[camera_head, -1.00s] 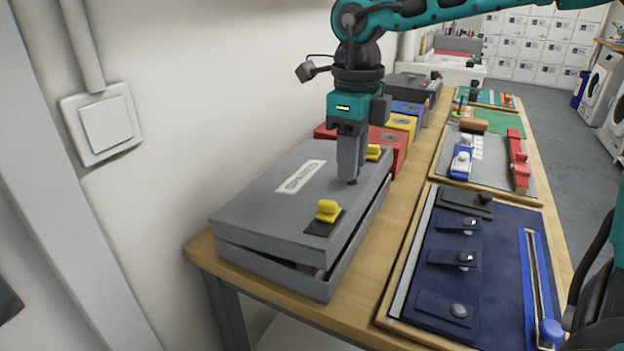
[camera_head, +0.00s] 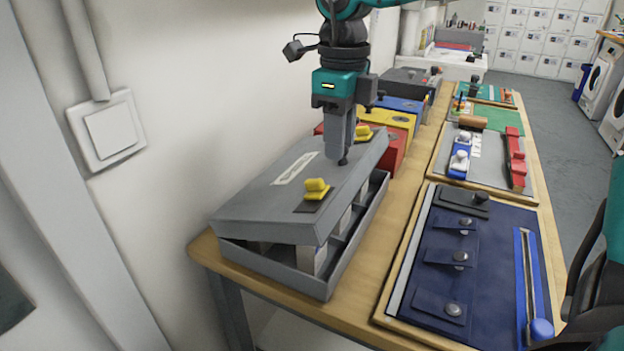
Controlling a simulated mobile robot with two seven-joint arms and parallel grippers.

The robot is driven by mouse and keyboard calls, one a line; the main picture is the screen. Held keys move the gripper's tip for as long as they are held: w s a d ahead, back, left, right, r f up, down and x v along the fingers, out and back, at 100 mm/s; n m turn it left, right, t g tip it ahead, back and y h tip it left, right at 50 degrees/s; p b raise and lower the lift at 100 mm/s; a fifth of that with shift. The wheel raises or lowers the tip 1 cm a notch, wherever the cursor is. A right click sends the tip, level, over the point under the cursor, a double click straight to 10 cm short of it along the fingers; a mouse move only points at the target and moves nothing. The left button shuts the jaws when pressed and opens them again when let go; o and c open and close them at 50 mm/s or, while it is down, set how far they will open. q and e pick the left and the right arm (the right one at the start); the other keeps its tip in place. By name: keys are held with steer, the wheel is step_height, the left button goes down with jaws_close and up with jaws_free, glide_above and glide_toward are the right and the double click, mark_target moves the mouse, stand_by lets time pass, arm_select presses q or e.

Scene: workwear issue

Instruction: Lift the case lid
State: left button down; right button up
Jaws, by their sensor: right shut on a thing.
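The grey case (camera_head: 290,275) stands on the near end of the wooden bench. Its lid (camera_head: 258,207) is partly raised, tilted up along the side away from the wall. Through the gap I see compartments and pale upright pieces inside. Two yellow latches (camera_head: 316,189) (camera_head: 363,132) sit on the lid near its raised edge. My right gripper (camera_head: 341,160) points down and is shut at that edge, between the latches. The small part between its fingertips is mostly hidden. My left gripper is not in view.
Red (camera_head: 393,150), yellow (camera_head: 390,121) and blue (camera_head: 402,106) boxes stand behind the case. To its right lie a navy board (camera_head: 490,270) with straps and a grey board (camera_head: 490,165) with red and blue fasteners. A strip of bare bench separates them. A wall borders the left.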

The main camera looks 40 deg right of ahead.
mark_target(325, 165)
steer(key=shift+r, duration=0.1)
steer(key=shift+w+a+r+p, duration=0.35)
steer(key=shift+w+r+p, duration=0.3)
steer(key=shift+r, duration=0.1)
steer(key=shift+w+a+r, duration=0.2)
steer(key=shift+w+r, duration=0.15)
steer(key=shift+w, duration=0.05)
steer(key=shift+w+a+r+p, duration=0.3)
steer(key=shift+w+r+p, duration=0.25)
steer(key=shift+p, duration=0.25)
steer(key=shift+w+a+r+p, duration=0.25)
steer(key=shift+w+r+p, duration=0.05)
steer(key=shift+w, duration=0.25)
steer(key=shift+r, duration=0.1)
